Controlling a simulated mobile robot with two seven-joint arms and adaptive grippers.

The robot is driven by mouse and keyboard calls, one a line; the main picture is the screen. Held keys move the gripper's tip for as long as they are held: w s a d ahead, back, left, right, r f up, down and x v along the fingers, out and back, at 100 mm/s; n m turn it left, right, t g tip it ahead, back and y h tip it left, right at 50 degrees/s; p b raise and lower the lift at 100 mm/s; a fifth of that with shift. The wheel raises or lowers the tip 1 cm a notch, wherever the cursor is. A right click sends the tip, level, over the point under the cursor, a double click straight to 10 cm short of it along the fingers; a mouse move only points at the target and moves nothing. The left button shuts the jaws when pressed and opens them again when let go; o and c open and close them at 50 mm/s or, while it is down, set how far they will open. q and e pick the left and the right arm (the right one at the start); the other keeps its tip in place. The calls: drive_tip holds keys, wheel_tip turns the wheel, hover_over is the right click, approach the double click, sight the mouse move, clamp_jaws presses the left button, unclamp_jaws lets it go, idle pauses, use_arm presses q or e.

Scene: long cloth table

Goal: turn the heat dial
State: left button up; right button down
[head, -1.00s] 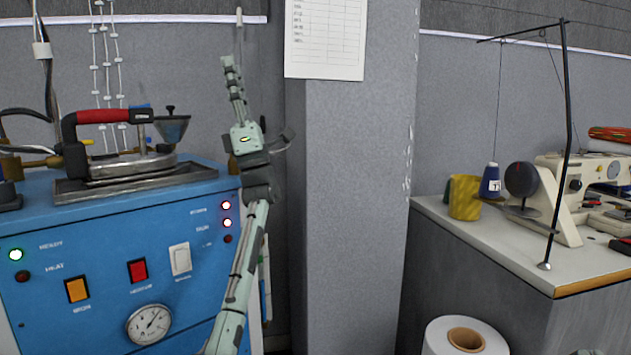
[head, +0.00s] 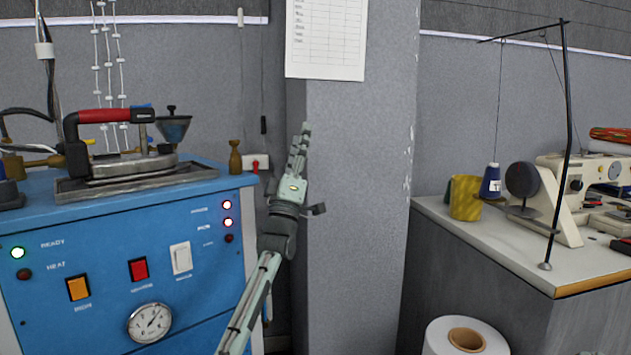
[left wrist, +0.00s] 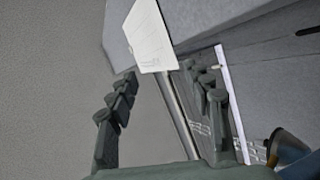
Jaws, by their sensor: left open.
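A blue steam unit (head: 110,265) stands at the left of the head view. Its front has a round white gauge dial (head: 149,323), a lit orange switch (head: 77,288), a red switch (head: 138,270) and a white switch (head: 181,258). A dark red lamp (head: 25,274) sits by the word HEAT. I cannot tell any of these as a turnable heat dial. My left gripper (head: 303,132) points up, open and empty, right of the unit and before the grey pillar, apart from both. Its spread fingers show in the left wrist view (left wrist: 160,78). My right gripper is not in view.
An iron (head: 125,150) with a red handle rests on a dark tray (head: 130,188) atop the unit. A paper sheet (head: 326,38) hangs on the pillar (head: 358,200). A sewing table (head: 500,250) with a machine stands at the right. A white roll (head: 440,338) is below.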

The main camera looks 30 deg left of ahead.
use_arm(q)
drive_tip(key=w+d+f+m+g+h, duration=0.2)
drive_tip(key=w+f+m+g, duration=0.1)
drive_tip(key=f, duration=0.6)
drive_tip(key=shift+w, duration=0.25)
